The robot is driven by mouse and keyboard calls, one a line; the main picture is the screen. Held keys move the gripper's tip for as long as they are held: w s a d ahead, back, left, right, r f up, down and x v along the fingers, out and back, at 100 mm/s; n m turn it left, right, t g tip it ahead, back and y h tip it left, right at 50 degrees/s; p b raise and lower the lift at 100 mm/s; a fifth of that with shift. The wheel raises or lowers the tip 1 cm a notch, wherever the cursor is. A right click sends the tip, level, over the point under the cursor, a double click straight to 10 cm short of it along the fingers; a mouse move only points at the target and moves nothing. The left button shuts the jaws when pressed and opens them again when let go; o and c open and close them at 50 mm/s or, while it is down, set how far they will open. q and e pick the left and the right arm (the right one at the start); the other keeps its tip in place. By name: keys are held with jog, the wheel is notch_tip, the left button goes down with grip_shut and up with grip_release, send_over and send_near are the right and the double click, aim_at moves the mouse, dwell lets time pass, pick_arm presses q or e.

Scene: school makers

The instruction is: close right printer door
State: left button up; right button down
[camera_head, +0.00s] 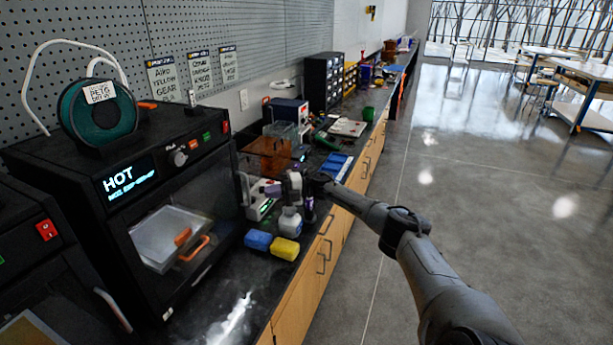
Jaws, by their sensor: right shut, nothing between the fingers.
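The right printer is the black box with a HOT screen. My right gripper (304,174) reaches in from the lower right. It is shut and empty over the bench, to the right of the door and handle and apart from them. Its fingertips are small and dark against the clutter. My left gripper is not in view.
A second black printer (30,255) is cut off at the left. An amber bin (268,152) is behind.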

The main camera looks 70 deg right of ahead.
jog(key=s+d, duration=0.1)
jog(key=d, duration=0.1)
jog(key=s+d+b, duration=0.1)
jog(key=d, duration=0.1)
jog(key=s+d, duration=0.2)
jog(key=shift+s, duration=0.1)
jog(key=shift+s+d+b, duration=0.7)
jog(key=shift+d+b, duration=0.05)
